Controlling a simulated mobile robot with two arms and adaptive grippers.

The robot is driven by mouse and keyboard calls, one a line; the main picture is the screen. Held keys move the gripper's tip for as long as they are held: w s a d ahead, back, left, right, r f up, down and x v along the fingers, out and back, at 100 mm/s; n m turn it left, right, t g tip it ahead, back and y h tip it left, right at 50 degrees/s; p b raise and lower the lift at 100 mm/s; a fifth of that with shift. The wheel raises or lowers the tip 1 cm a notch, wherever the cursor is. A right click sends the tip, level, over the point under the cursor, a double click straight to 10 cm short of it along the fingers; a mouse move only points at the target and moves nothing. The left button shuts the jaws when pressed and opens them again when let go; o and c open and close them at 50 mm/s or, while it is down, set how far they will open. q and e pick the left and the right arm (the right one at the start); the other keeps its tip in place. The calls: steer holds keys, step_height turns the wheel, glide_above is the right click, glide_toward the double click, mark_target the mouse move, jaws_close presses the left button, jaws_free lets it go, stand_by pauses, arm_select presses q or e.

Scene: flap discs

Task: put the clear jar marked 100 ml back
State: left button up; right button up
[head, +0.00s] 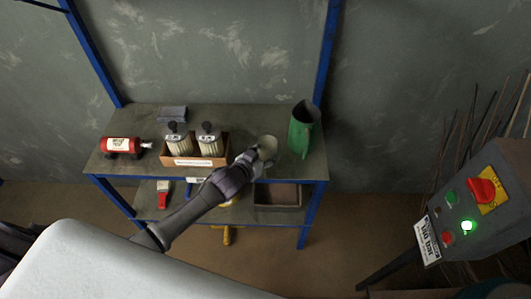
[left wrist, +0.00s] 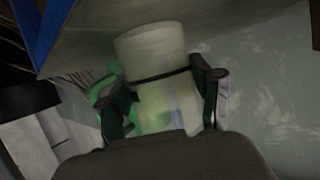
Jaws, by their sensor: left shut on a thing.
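The clear jar (head: 267,146) is pale and translucent and shows at the right part of the workbench top (head: 235,122), just left of a green jug. My left gripper (head: 257,156) is shut on it. In the left wrist view the jar (left wrist: 155,50) stands between the two fingers of my left gripper (left wrist: 168,100), with a dark band around it. I cannot read a marking on it. I cannot tell whether its base touches the bench. My right gripper is not in view.
A green jug (head: 302,130) stands close to the jar's right. A cardboard box (head: 195,161) with two dark-capped bottles and a red cylinder (head: 120,145) are on the left. A control box (head: 485,205) stands at the right. A shelf with a dark tray (head: 280,196) is below.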

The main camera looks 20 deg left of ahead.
arm_select(q)
steer(key=shift+f, duration=0.1)
steer(key=o, duration=1.2)
steer(key=shift+o, duration=0.2)
steer(key=v, duration=1.2)
